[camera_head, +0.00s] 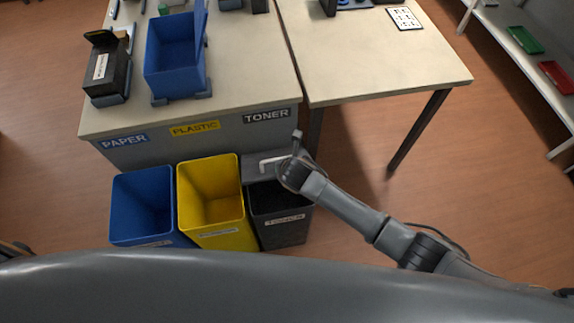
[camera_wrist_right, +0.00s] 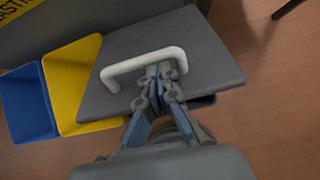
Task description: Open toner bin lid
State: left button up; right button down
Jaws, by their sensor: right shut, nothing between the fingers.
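The dark grey toner bin (camera_head: 283,227) stands at the right end of the bin row, with a TONER label on its front. Its grey lid (camera_head: 252,171) is at the bin's back edge and looks raised, with dark interior showing in front of it. The lid and its white handle (camera_wrist_right: 140,64) fill the middle of the right wrist view. My right gripper (camera_wrist_right: 160,75) is shut at the right part of the handle, its fingertips close to or touching the bar. In the head view my wrist hides part of the lid. My left gripper is not in view.
A yellow bin (camera_head: 211,203) and a blue bin (camera_head: 143,205) stand open to the left of the toner bin. Behind is a desk (camera_head: 240,85) with a blue box (camera_head: 172,60) and a black cartridge (camera_head: 105,72). Open floor lies to the right.

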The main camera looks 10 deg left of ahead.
jog(key=w+a+r, duration=0.1)
jog(key=w+r, duration=0.2)
jog(key=w, duration=0.2)
jog(key=shift+a+r+p, duration=0.3)
jog(key=shift+a, duration=0.05)
dwell(0.8)
jog(key=v, duration=1.2)
